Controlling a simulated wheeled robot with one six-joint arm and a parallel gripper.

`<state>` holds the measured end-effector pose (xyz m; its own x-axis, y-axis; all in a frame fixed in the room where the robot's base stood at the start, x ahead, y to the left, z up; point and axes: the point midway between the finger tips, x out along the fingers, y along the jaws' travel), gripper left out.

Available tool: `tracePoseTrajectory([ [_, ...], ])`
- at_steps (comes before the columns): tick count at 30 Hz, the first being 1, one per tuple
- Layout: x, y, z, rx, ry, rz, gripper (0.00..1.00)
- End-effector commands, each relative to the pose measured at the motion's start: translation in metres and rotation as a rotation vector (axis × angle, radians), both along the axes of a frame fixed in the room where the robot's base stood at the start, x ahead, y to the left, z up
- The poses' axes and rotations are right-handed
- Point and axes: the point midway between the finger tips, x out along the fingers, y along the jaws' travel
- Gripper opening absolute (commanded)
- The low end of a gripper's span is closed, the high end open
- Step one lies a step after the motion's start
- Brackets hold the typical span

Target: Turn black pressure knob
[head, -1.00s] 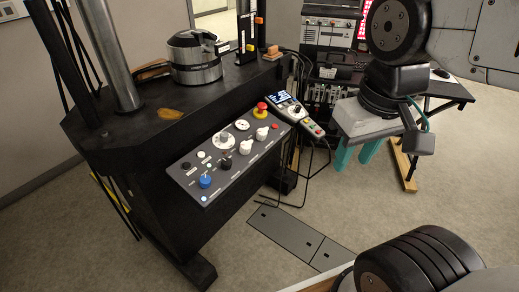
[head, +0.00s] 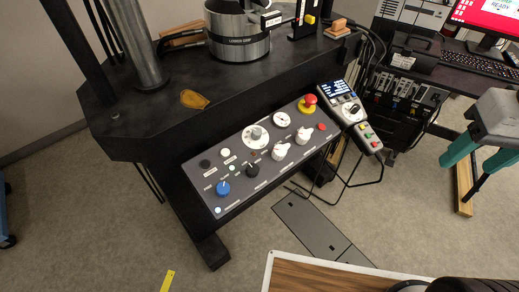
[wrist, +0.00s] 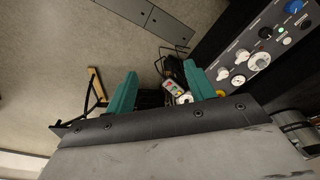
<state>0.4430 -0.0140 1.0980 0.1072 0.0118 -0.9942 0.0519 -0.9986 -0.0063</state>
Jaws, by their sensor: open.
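The black knob (head: 252,170) is on the sloping grey control panel (head: 262,187), right of a blue knob (head: 223,188) and below a large white dial (head: 255,136). In the wrist view the black knob (wrist: 266,32) is at the upper right, near the blue knob (wrist: 294,7). My gripper (head: 468,166) is at the right edge of the head view, well apart from the panel. Its two teal fingers are spread and empty; they also show in the wrist view (wrist: 160,70), with the panel off to their right.
Two white knobs (head: 291,145) and a red emergency button (head: 308,104) share the panel. A handheld controller (head: 350,115) with a hanging cable stands at its right end. The black machine table (head: 150,120) rises behind.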

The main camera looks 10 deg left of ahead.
Motion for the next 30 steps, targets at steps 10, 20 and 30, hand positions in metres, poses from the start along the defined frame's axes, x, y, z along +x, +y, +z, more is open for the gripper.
tracePoseTrajectory([
  [10,0.100,0.123,-0.046,0.032,0.063,0.254,0.54],
  [20,0.121,0.281,-0.143,0.032,0.113,0.467,0.54],
  [30,0.105,0.344,-0.197,0.028,0.127,0.543,0.54],
])
